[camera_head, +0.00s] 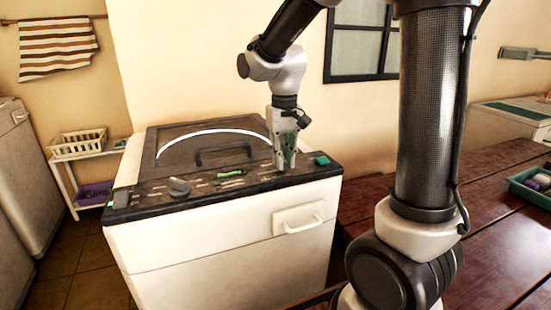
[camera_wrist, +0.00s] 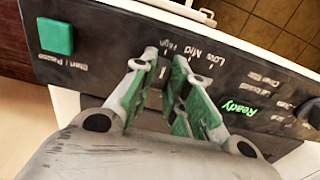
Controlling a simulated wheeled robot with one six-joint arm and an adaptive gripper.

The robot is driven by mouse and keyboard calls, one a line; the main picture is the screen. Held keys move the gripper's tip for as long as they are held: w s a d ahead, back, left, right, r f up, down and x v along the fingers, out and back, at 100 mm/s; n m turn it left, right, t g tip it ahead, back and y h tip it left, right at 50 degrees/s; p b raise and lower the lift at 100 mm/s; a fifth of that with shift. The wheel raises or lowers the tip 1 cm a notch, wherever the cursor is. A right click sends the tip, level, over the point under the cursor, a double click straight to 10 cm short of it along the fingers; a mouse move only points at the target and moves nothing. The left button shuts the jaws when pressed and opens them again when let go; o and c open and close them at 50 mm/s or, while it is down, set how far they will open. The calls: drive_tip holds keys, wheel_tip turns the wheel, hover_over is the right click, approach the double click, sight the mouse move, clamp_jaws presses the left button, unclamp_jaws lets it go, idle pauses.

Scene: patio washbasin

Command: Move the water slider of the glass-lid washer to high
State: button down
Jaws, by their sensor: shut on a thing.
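The glass-lid washer (camera_head: 215,237) is a white top-loader with a dark lid (camera_head: 190,137) and a dark control panel (camera_head: 250,184). My gripper (camera_head: 284,165) points down onto the panel's right part, left of the green button. In the wrist view, the panel (camera_wrist: 100,62) carries the labels Low, Mid and High. My gripper's green-padded fingers (camera_wrist: 158,80) are close together at the High end of that row. They are shut on the water slider's knob, which is mostly hidden between them, so its exact setting is hard to read.
The green Start/Pause button (camera_wrist: 56,36) is close to my fingers. A lit Ready display (camera_wrist: 240,108) is on their other side. A round knob (camera_head: 179,187) is farther left on the panel. A wooden table (camera_head: 490,225) with a green tray (camera_head: 535,185) stands at the right.

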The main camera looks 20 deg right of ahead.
sight(285, 159)
drive_tip(key=shift+d, duration=0.1)
drive_tip(key=c, duration=1.4)
unclamp_jaws()
drive_tip(key=shift+d, duration=0.15)
wheel_tip(285, 159, up, 12)
